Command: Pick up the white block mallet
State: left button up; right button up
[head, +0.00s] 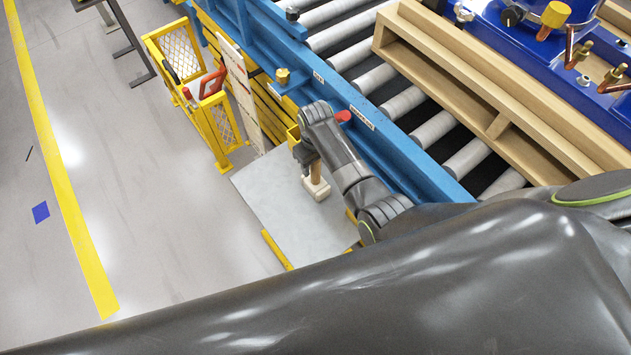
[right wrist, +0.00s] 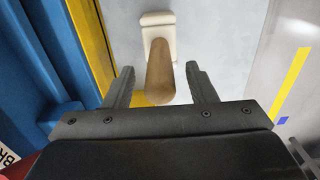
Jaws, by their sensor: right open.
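The white block mallet (head: 317,189) stands on its pale head on a light grey platform (head: 270,200), with its wooden handle pointing up. In the right wrist view the mallet's white head (right wrist: 157,28) lies at the top and the brown handle (right wrist: 160,75) points toward the camera. My right gripper (head: 312,165) is above the mallet in the head view. In the right wrist view the right gripper (right wrist: 160,85) is open, with the handle's end between its two fingers and a gap on both sides. My left gripper is not in view.
A blue conveyor frame (head: 345,105) with grey rollers (head: 405,103) runs close beside the platform. A wooden pallet (head: 480,95) carries blue machinery on the rollers. A yellow mesh rack (head: 215,120) stands left of the platform. Open floor (head: 150,210) lies farther left.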

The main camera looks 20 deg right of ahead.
jog(key=shift+f, duration=0.2)
jog(key=shift+c, duration=0.3)
jog(key=c, duration=1)
jog(key=shift+r, duration=0.1)
